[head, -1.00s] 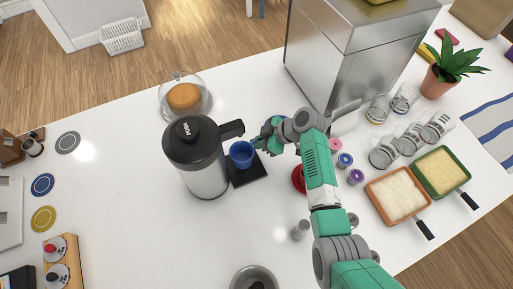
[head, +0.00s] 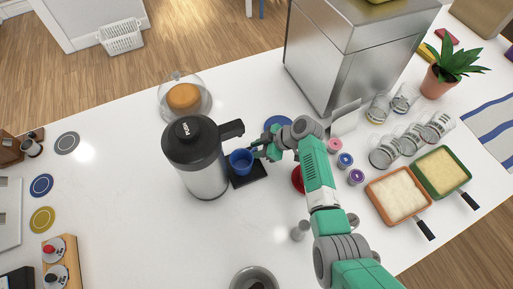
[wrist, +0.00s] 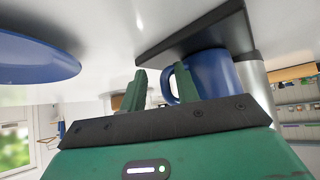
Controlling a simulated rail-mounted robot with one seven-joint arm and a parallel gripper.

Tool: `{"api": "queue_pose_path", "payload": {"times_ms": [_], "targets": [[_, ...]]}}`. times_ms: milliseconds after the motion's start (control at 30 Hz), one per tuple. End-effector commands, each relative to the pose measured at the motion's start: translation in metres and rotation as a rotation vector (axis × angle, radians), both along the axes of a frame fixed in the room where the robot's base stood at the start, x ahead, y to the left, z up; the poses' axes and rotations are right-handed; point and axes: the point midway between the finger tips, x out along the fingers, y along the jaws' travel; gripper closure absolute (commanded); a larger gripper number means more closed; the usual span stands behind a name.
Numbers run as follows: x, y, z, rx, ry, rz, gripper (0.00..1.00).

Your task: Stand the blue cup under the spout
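The blue cup (head: 241,161) is at the black drip tray (head: 247,174), beside the pump flask (head: 203,165) and below its dark spout (head: 231,129). In the wrist view, which is upside down, the cup (wrist: 212,76) has its base at the tray (wrist: 195,32), apparently touching it. My gripper (head: 259,153) is on the cup's right, at its handle. In the wrist view my gripper (wrist: 160,88) has its two green fingers apart, with the handle near the right finger. Contact between fingers and handle is not clear.
A blue disc (head: 278,122) lies behind my arm. A glass-domed cake (head: 185,97) stands behind the flask. Coloured pods (head: 345,160), glass mugs (head: 384,152) and two pans (head: 397,196) are to the right. The counter left of the flask is mostly clear.

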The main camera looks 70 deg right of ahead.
Motion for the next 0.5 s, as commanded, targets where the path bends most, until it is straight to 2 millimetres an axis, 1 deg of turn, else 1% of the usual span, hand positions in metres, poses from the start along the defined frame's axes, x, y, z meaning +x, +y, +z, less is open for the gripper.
{"api": "queue_pose_path", "payload": {"times_ms": [100,167,400,500], "targets": [[-0.001,0.0,0.007,-0.001,0.0,-0.001,0.69],[-0.008,-0.002,0.012,-0.002,-0.001,-0.001,0.69],[-0.051,-0.009,0.055,-0.003,-0.001,-0.003,0.69],[-0.066,-0.011,0.07,-0.001,-0.001,-0.001,0.69]]}}
